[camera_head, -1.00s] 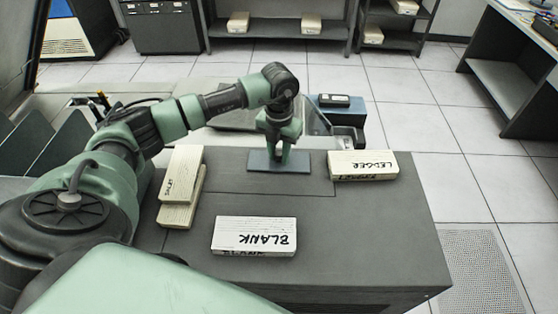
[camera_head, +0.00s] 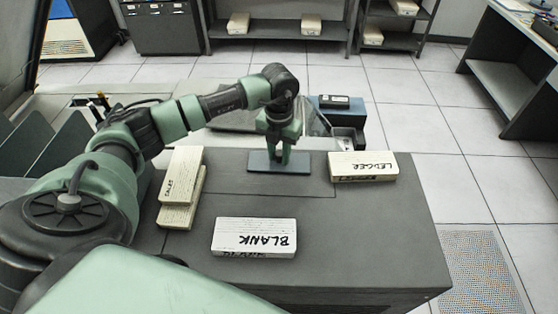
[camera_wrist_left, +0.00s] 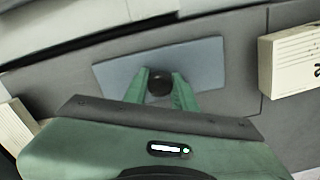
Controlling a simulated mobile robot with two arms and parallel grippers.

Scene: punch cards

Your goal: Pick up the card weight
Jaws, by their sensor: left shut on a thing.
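The card weight (camera_head: 262,166) is a flat blue-grey plate with a dark round knob in its middle. It is level at the far part of the dark cabinet top (camera_head: 340,220) and looks to rest on it. My left gripper (camera_head: 281,160) points straight down over the plate, shut on the knob. In the left wrist view the two green fingers (camera_wrist_left: 160,84) stand on either side of the knob, and the plate (camera_wrist_left: 207,62) spreads out beyond them. My right gripper is not in view.
A LEDGER card block (camera_head: 362,166) lies right of the weight. A BLANK block (camera_head: 254,236) lies nearer me, and two stacked blocks (camera_head: 181,186) lie to the left. A blue box with a dark item (camera_head: 335,102) stands behind the cabinet. The top's right front is bare.

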